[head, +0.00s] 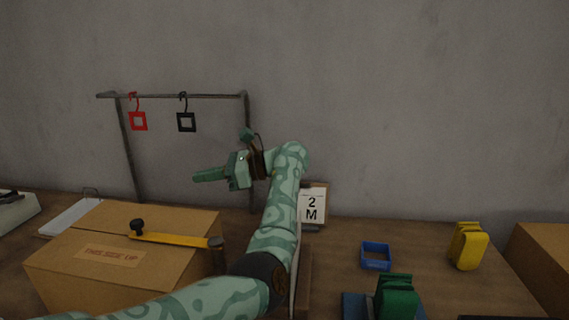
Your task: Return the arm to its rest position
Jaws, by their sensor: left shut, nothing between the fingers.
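My left arm comes in from the bottom left and rises through the middle of the head view, with its elbow low and its forearm upright. My left gripper (211,175) is at the end of it, pointing left in the air in front of the metal rack. Its fingers are shut with nothing between them. It is apart from the box, the rack and the table. My right gripper is not in view.
A cardboard box (180,221) bears a yellow strip (172,240). A rack (205,96) holds red (147,122) and black (178,122) square tags. A "2 M" card (312,193), blue frame (376,263), green object (397,300) and yellow object (467,250) stand right.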

